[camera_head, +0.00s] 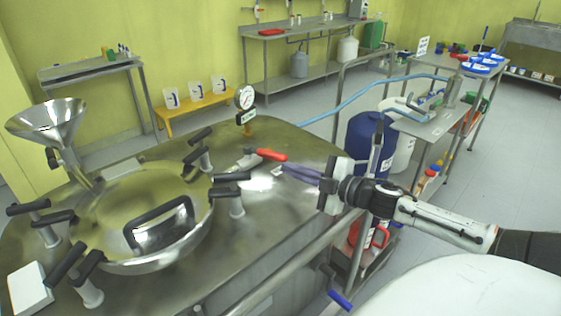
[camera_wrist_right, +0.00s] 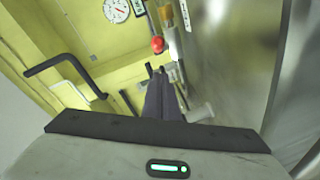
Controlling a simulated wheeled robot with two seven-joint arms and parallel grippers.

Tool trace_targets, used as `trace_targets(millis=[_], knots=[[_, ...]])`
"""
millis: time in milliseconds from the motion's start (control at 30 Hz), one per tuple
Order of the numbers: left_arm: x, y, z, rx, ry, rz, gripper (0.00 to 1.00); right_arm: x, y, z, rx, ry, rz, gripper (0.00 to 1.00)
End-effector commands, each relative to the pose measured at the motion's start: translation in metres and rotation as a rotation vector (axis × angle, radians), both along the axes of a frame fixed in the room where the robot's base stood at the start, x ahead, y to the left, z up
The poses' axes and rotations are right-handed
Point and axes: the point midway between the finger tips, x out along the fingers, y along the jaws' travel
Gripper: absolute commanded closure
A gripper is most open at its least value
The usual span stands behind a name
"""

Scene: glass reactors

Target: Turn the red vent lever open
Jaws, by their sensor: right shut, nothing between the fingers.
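The red vent lever (camera_head: 271,155) sits on a pale valve body (camera_head: 248,162) on top of the steel reactor, behind the round hatch lid. Its red handle points right in the head view. My right gripper (camera_head: 285,169) reaches in from the right, fingers together and empty, with the tips close to the handle's free end, on its near side. I cannot tell whether they touch. In the wrist view the red knob-like end of the lever (camera_wrist_right: 157,45) shows just beyond the closed right fingers (camera_wrist_right: 161,77). My left gripper is out of view.
A pressure gauge (camera_head: 244,98) stands behind the lever. The hatch lid (camera_head: 110,215) with several black-handled clamps lies left, beside a steel funnel (camera_head: 47,122). A handrail (camera_head: 270,275) runs along the reactor's near side. A blue drum (camera_head: 362,140) stands beyond my right wrist.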

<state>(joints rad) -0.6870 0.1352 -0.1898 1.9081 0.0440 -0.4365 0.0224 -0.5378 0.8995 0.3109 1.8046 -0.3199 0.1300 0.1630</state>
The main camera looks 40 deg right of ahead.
Motion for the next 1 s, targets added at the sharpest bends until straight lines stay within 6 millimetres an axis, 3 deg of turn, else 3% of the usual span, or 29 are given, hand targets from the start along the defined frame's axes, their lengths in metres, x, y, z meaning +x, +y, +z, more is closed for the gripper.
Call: trace_targets(millis=[200,367,533,1000], knots=[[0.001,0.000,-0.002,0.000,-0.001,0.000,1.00,-0.038,0.016,-0.005,-0.245,-0.100,0.011,1.00],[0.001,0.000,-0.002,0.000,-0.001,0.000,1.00,-0.045,0.018,-0.007,-0.329,-0.112,0.012,1.00],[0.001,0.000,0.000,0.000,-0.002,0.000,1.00,-0.027,0.021,-0.006,-0.333,-0.114,0.013,1.00],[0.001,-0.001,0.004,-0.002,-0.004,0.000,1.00,0.056,0.023,-0.012,-0.332,-0.111,0.009,1.00]])
